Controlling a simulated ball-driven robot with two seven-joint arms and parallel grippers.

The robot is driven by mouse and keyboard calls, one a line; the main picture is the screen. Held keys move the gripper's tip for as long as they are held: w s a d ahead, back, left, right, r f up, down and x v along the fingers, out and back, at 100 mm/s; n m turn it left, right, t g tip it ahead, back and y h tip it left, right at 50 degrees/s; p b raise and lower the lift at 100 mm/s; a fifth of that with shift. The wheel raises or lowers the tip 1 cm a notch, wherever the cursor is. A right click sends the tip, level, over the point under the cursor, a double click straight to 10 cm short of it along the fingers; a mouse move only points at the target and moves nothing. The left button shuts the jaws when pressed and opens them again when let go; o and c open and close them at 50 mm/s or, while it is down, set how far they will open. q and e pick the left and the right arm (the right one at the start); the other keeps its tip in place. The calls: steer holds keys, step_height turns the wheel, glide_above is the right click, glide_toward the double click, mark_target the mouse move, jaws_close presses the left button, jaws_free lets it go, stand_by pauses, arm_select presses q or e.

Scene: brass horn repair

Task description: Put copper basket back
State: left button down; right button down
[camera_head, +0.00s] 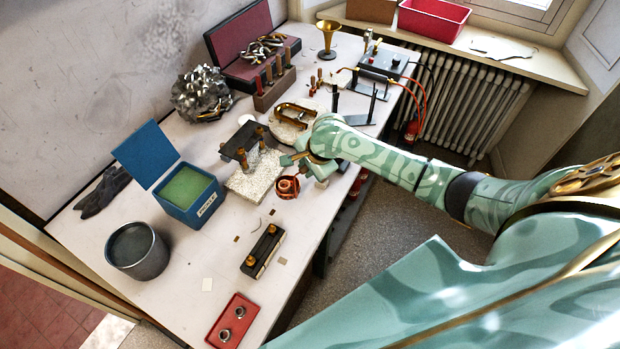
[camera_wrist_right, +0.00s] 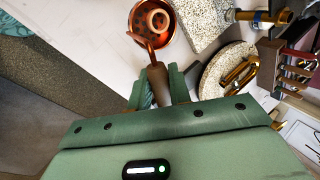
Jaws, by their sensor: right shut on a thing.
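The copper basket (camera_head: 287,188) is a small round copper pan at the front edge of the worktable, just in front of the speckled block (camera_head: 255,175). It also shows at the top of the right wrist view (camera_wrist_right: 138,38), with holes in its floor and a pinkish copper ring-shaped piece (camera_wrist_right: 157,20) inside. My right gripper (camera_head: 297,159) is shut on the basket's brown handle (camera_wrist_right: 156,82), and the bowl extends ahead of the fingers. Whether the basket touches the table is hard to tell. My left gripper is not in view.
A blue open box (camera_head: 190,205) and a grey round pot (camera_head: 137,251) stand at the left. A black holder (camera_head: 262,252) and red tray (camera_head: 233,322) lie nearer. A round speckled plate (camera_wrist_right: 215,72) is beside the gripper. The tabletop between block and holder is mostly clear.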

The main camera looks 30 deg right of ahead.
steer(key=shift+d+f, duration=0.3)
steer(key=shift+f, duration=0.05)
steer(key=f, duration=0.1)
steer(key=f+b, duration=0.1)
steer(key=f, duration=0.1)
steer(key=shift+d+f+b, duration=0.25)
steer(key=shift+b, duration=0.1)
steer(key=c, duration=1.3)
jaws_free()
steer(key=p+v, duration=0.5)
steer(key=v, duration=0.7)
